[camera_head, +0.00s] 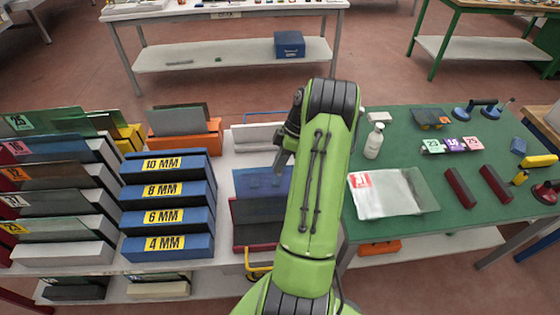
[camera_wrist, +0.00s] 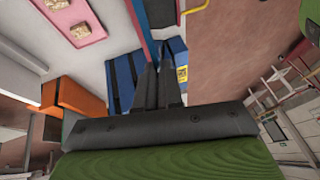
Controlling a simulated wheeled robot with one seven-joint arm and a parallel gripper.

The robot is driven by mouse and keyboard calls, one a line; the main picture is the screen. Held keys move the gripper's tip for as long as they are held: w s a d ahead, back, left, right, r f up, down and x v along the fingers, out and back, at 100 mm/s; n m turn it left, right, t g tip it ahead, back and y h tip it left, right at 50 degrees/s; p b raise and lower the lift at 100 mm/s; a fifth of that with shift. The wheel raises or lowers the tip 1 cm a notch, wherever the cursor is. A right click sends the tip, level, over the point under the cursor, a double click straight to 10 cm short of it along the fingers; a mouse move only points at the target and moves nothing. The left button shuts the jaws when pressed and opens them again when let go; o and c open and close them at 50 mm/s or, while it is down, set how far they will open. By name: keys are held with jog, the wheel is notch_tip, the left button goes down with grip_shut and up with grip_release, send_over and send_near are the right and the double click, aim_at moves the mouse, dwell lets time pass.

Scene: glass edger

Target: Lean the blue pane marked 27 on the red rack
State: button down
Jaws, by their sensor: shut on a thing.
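My gripper (camera_wrist: 158,78) shows in the wrist view, with its two fingers close together and shut on the edge of a thin blue pane (camera_wrist: 151,42). The red rack (camera_head: 240,248) stands on the white table just left of my arm. A red strip (camera_wrist: 137,42) runs beside the blue edge in the wrist view. No mark 27 is readable, and I cannot tell whether the pane touches the rack.
Blue blocks (camera_head: 166,192) with yellow thickness labels stand to the left, beside numbered panes (camera_head: 55,176). The green table (camera_head: 405,150) at right holds a bottle (camera_head: 374,142) and a clear sheet (camera_head: 388,195).

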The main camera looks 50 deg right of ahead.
aim_at(280, 181)
jog(key=shift+f+b, duration=3.15)
jog(key=shift+f, duration=0.95)
jog(key=shift+f, duration=0.3)
jog(key=c, duration=1.2)
grip_release()
jog(key=p+v, duration=0.4)
jog(key=v, duration=1.1)
jog(key=shift+d+r, duration=0.15)
jog(key=shift+r, duration=0.2)
